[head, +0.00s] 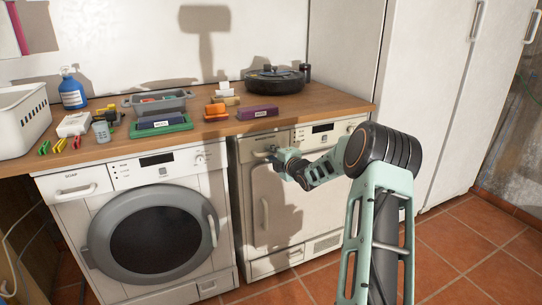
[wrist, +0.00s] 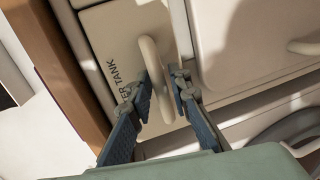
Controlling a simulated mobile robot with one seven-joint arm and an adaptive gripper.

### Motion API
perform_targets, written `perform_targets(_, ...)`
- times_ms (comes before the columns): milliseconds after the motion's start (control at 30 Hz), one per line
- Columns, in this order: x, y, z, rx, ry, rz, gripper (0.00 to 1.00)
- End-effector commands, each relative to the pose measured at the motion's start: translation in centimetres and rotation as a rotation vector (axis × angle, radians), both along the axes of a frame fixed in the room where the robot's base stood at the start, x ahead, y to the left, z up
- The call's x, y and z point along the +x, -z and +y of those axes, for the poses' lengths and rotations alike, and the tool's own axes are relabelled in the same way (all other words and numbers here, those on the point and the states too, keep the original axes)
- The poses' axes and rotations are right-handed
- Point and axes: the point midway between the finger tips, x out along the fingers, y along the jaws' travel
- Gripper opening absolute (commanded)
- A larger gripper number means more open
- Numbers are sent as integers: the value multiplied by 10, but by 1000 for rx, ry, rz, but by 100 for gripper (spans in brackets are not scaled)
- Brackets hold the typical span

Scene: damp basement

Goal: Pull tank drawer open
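The tank drawer (head: 256,141) is the pale panel at the top left of the right-hand machine. In the wrist view its front (wrist: 112,32) carries a partly hidden label ending in "TANK". It looks flush with the machine. Its curved handle (wrist: 151,58) stands out from the front. My gripper (wrist: 163,90) has one finger on each side of the handle, close to it. Whether both fingers press on it is unclear. In the head view my gripper (head: 275,157) is at the drawer, and partly hides the handle.
A front-loading washer (head: 170,170) stands to the left. The wooden worktop (head: 333,99) above holds a white basket (head: 22,122), a blue bottle (head: 72,92), a grey tray and a dark round device (head: 274,81). A tall white cabinet (head: 430,100) is to the right. Tiled floor (head: 470,265) is open in front.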

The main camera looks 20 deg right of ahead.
Motion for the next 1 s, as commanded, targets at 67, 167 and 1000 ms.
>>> perform_targets(67, 2, 1, 0, 0, 0, 0, 18)
perform_targets(167, 3, 0, 1, 0, 0, -1, 18)
perform_targets(1000, 3, 0, -1, 1, 0, 0, 0)
